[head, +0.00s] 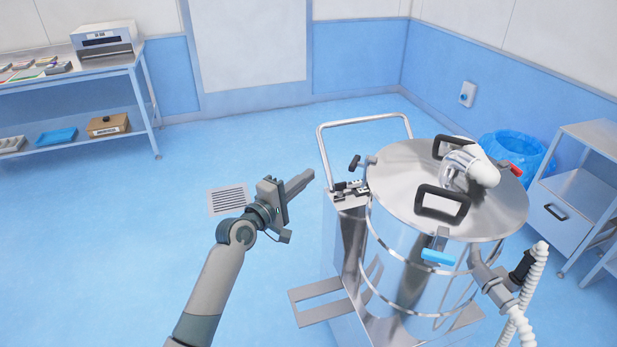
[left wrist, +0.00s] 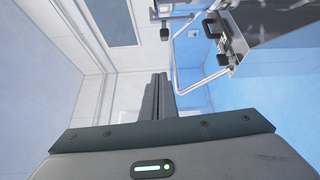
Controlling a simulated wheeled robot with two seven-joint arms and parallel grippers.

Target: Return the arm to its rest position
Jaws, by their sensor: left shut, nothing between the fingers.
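My left gripper (head: 301,184) is raised in the open space left of the steel vessel, its fingers pointing right and slightly up in the head view. Its fingers are together with nothing between them. In the left wrist view the closed fingers (left wrist: 159,95) show at the centre. My left arm comes in from the bottom of the head view. My right gripper is in neither view.
A steel vessel (head: 400,240) with a lid, black handles and a push bar (head: 365,119) stands close to the right. A steel shelf table (head: 70,72) is at the far left, a blue-lined bin (head: 515,150) at the right. The floor at left is clear.

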